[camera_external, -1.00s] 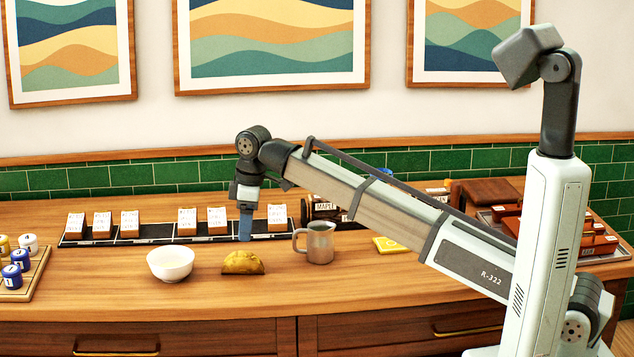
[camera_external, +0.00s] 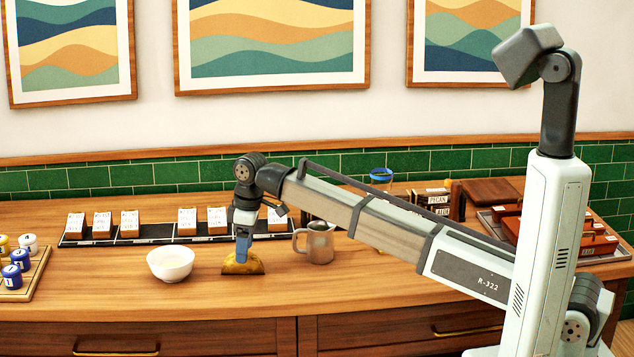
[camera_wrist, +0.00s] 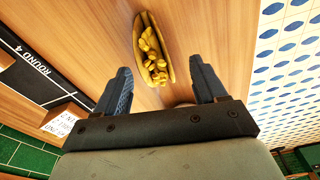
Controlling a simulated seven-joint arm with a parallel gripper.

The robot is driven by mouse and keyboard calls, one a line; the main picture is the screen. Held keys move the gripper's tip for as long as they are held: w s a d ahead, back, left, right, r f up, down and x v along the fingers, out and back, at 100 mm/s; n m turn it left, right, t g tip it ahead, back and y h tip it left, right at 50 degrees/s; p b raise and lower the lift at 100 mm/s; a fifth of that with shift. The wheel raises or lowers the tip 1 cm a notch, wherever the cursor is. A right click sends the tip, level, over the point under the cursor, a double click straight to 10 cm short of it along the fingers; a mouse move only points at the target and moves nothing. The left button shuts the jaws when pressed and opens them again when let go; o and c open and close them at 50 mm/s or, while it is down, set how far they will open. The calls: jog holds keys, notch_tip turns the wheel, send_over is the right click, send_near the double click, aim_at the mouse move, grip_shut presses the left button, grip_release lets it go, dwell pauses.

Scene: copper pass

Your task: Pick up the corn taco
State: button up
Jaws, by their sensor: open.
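The corn taco (camera_external: 240,267) is a yellow folded shell lying on the wooden counter, between the white bowl and the metal pitcher. In the wrist view the taco (camera_wrist: 152,50) shows from above with lumpy yellow filling, just beyond and between the fingertips. My gripper (camera_external: 243,258) is right at the taco in the external view, its blue fingers overlapping the top of the shell. In the wrist view my gripper (camera_wrist: 160,78) is open, with one finger on each side and nothing held. Contact with the shell cannot be told.
A white bowl (camera_external: 170,263) stands left of the taco and a metal pitcher (camera_external: 318,242) stands close on the right. Behind is a black strip (camera_external: 150,238) with several small labelled boxes. The counter in front is clear.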

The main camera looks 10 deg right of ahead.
aim_at(242, 274)
jog(key=shift+w+a+f, duration=0.1)
jog(key=shift+a+f, duration=0.05)
jog(key=shift+f, duration=0.7)
jog(key=shift+w+a+f, duration=0.15)
jog(key=shift+f, duration=0.65)
jog(key=shift+w+a+f, duration=0.1)
jog(key=shift+a+f, duration=0.05)
jog(key=shift+f, duration=0.7)
jog(key=c, duration=1.1)
jog(key=shift+r, duration=0.15)
